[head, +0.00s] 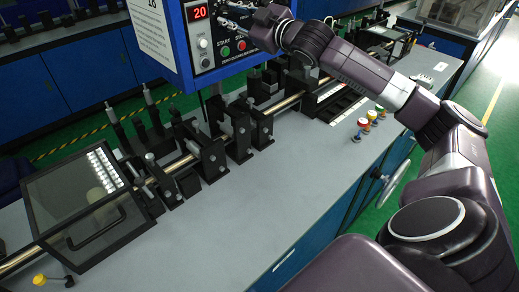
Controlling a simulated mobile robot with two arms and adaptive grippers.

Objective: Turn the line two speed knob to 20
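The control panel (214,62) is on the blue cabinet at the top of the head view. Its red display (200,12) reads 20. Below it are a grey switch or dial (204,43), a green START button (226,51) and a red button (241,45). My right gripper (232,14) is at the upper right part of the panel, close to its face. The gripper and wrist cover that part, so I cannot make out the speed knob or whether the fingers touch it. How far the fingers are closed is unclear. My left gripper is out of view.
Black fixtures and a long metal rod (287,104) run along the grey bench (245,215). A clear hinged cover (80,200) with a black handle is at left. Small coloured knobs (363,125) stand at right. The bench's front middle is clear.

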